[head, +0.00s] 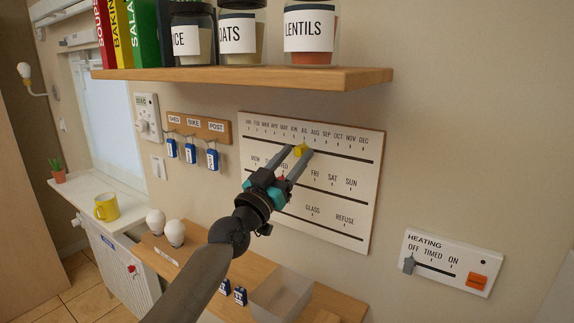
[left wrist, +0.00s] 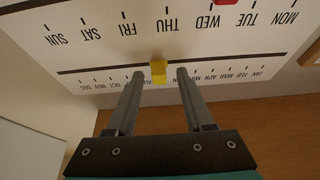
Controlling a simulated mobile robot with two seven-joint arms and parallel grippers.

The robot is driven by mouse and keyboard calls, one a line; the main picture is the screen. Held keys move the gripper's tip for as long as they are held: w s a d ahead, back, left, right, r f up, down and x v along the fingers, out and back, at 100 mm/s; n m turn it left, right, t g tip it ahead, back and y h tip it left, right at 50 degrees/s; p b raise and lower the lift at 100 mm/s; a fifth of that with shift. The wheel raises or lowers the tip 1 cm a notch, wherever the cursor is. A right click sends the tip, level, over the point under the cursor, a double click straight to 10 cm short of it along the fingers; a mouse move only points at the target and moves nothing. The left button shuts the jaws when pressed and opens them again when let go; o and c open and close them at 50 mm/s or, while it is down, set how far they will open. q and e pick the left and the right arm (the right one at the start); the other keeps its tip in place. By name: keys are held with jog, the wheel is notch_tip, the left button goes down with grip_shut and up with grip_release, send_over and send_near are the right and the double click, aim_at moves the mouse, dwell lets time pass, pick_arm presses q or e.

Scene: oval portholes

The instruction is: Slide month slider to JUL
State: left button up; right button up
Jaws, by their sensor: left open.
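The yellow month slider (head: 301,150) sits on the top track of the white wall planner (head: 345,205), beneath the row of month names. It stands close to JUL; its exact alignment is hard to tell because my fingers cover part of the row. My left gripper (head: 303,153) reaches up to it, open, with one finger on each side. In the left wrist view the yellow slider (left wrist: 158,72) lies between the open fingertips (left wrist: 160,76), with gaps on both sides. The month names appear upside down there, some hidden by the fingers. My right gripper is not in view.
A wooden shelf (head: 240,76) with jars and books juts out above the planner. A red marker (left wrist: 228,2) is on the weekday row. Key hooks (head: 199,127) hang left; a heating panel (head: 450,262) is lower right. A lower shelf holds a bin (head: 280,295).

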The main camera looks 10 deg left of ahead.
pick_arm(q)
jog(key=shift+s+a+f, duration=0.25)
jog(key=shift+s+f, duration=0.1)
jog(key=shift+s, duration=0.15)
jog(key=b+v, duration=0.2)
jog(key=v, duration=1.2)
jog(key=shift+r, duration=0.2)
jog(key=shift+f, duration=0.1)
